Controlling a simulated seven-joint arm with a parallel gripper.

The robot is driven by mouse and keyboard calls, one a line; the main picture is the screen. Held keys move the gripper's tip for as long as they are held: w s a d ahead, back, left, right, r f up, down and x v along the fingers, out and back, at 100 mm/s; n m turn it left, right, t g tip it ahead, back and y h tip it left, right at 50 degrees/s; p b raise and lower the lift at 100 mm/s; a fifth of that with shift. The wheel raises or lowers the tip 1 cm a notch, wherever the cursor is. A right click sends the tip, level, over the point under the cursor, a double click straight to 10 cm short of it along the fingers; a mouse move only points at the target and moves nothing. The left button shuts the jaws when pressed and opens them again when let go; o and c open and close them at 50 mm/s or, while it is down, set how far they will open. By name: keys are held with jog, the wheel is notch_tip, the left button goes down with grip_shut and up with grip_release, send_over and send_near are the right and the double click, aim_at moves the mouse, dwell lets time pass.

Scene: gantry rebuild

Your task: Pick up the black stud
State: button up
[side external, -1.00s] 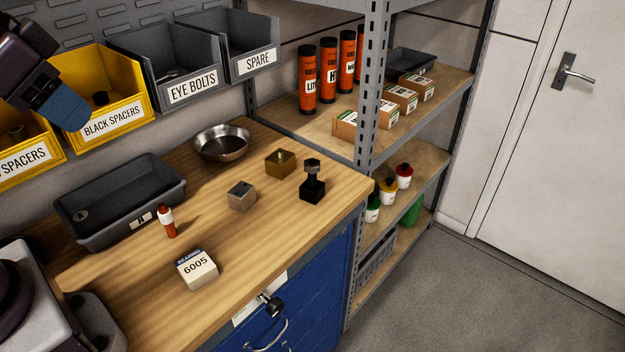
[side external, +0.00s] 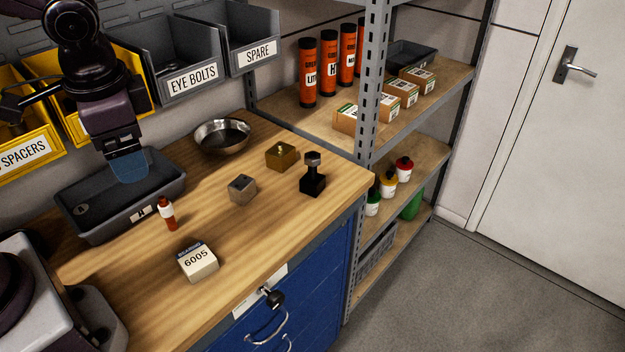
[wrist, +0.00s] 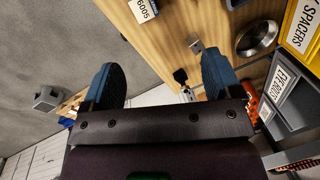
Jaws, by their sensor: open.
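The black stud (side external: 313,181), with a square base and a narrower neck under a wider head, stands upright near the right end of the wooden bench. In the wrist view a small dark shape (wrist: 180,75) between the fingers, nearer the right one, appears to be the stud. My gripper (side external: 130,168), with blue fingers, is above the grey tray, well to the left of the stud and apart from it. In the wrist view my gripper (wrist: 160,82) is open and empty, its fingers wide apart.
A grey block (side external: 242,189) and a brass block (side external: 281,157) stand left of the stud. A metal bowl (side external: 222,136), the grey tray (side external: 95,232), a red-and-white bottle (side external: 167,214) and a 6005 box (side external: 198,262) share the bench. A shelf post (side external: 371,100) rises behind the stud.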

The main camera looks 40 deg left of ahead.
jog(key=w+a+f+m+t+y, duration=0.3)
jog(key=w+f+m+y, duration=0.85)
jog(key=w+m, duration=0.2)
jog(key=m+t+h, duration=0.6)
jog(key=m+t, duration=0.7)
jog(key=m, duration=0.1)
send_near(311, 174)
jog(key=w+a+r, duration=0.1)
jog(key=w+r, duration=0.2)
jog(key=r, duration=0.5)
notch_tip(311, 174, down, 8)
jog(key=shift+w+a+f, duration=0.1)
jog(key=shift+w, duration=0.05)
jog(key=shift+w+a, duration=0.25)
jog(key=shift+w, duration=0.35)
jog(key=shift+x, duration=3.05)
jog(key=shift+a, duration=0.1)
jog(key=shift+c, duration=0.2)
